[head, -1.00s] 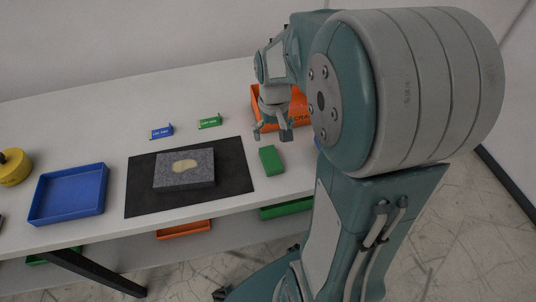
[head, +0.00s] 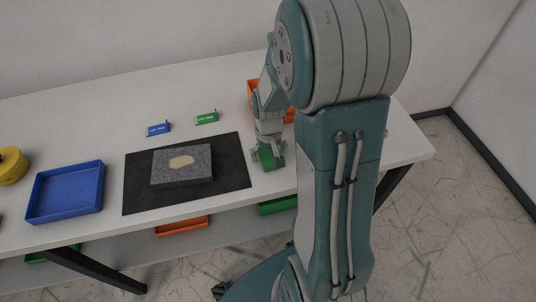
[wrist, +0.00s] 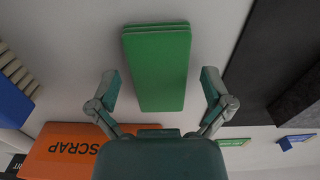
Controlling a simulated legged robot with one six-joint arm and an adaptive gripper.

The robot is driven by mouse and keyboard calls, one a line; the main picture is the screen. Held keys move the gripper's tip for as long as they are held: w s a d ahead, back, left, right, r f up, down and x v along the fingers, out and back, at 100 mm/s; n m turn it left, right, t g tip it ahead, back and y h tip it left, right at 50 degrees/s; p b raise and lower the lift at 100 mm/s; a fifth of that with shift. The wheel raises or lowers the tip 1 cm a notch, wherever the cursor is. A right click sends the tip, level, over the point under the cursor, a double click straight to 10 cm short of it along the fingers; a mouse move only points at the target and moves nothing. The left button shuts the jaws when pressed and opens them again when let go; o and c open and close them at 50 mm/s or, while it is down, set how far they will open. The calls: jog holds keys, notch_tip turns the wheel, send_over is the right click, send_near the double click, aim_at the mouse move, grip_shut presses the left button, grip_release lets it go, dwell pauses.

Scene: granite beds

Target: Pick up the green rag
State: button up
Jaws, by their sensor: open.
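The green rag (wrist: 159,66) lies on the white table as a flat, folded rectangle. In the wrist view it sits in the upper middle, and its near end reaches between the fingers. My gripper (wrist: 160,92) is open, with one finger on each side of the rag and a gap on both sides. In the head view my gripper (head: 267,165) is low over the rag (head: 276,156) and hides most of it. I cannot tell how high the fingertips are above the table.
A black mat (head: 232,176) with a granite slab (head: 182,175) lies left of the rag. An orange SCRAP bin (wrist: 65,150) stands behind my gripper. A blue tray (head: 66,192), a blue label (head: 159,128) and a green label (head: 206,117) are farther left.

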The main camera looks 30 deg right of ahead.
aim_at(269, 154)
jog(key=c, duration=0.9)
jog(key=shift+o, duration=0.2)
jog(key=shift+r, duration=0.15)
jog(key=shift+r, duration=0.3)
notch_tip(269, 154, up, 3)
jog(key=shift+f, duration=0.15)
jog(key=s+a+r, duration=0.3)
jog(key=s+r, duration=0.6)
jog(key=s, duration=0.4)
jog(key=shift+s+a+r, duration=0.25)
jog(key=shift+s, duration=0.05)
jog(key=shift+w, duration=0.1)
jog(key=shift+c, duration=0.5)
